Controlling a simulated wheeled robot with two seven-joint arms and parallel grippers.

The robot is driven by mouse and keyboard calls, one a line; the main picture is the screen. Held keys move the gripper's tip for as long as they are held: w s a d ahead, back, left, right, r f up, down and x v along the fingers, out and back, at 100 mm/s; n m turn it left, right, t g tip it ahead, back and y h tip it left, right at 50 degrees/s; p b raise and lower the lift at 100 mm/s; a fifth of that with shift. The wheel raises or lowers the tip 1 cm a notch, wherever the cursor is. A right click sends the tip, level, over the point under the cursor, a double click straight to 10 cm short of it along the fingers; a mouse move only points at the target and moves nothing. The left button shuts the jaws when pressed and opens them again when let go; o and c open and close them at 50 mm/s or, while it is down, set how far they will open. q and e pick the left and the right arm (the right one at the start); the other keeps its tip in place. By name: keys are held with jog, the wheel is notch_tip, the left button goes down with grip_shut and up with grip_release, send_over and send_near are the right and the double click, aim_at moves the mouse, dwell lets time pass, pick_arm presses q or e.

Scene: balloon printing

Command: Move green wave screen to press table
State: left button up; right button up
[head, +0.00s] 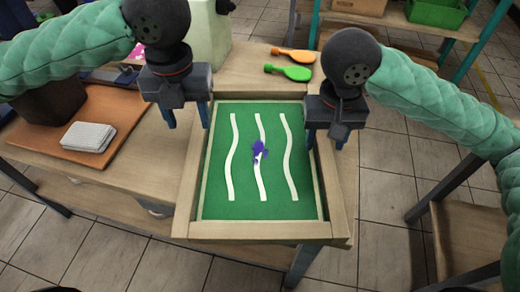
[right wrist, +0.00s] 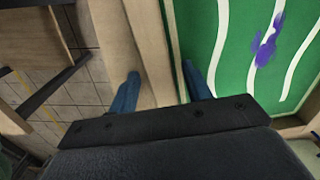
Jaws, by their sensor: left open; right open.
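The green wave screen (head: 222,150) has a green face with three white wavy stripes and a purple smear near its middle. It lies flat inside a thick wooden frame (head: 260,230) at the table's front. My left gripper (head: 187,118) is open at the far left part of the frame. My right gripper (head: 325,138) is open at the frame's right side. In the right wrist view, the right fingers (right wrist: 160,88) are apart, with the wooden edge between them; one finger overlaps the green face (right wrist: 200,40). Whether either gripper touches the wood is unclear.
Orange and green paddle-like tools (head: 290,62) lie behind the screen. A brown board (head: 100,125) with a pale stack (head: 88,137) on it is at the left. A shelf with a green bin (head: 436,12) stands at the back right. Tiled floor is open in front.

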jog(key=shift+r, duration=0.15)
pick_arm(q)
jog(key=shift+r, duration=2.45)
pick_arm(e)
notch_tip(320, 180, up, 12)
jog(key=shift+f, duration=0.2)
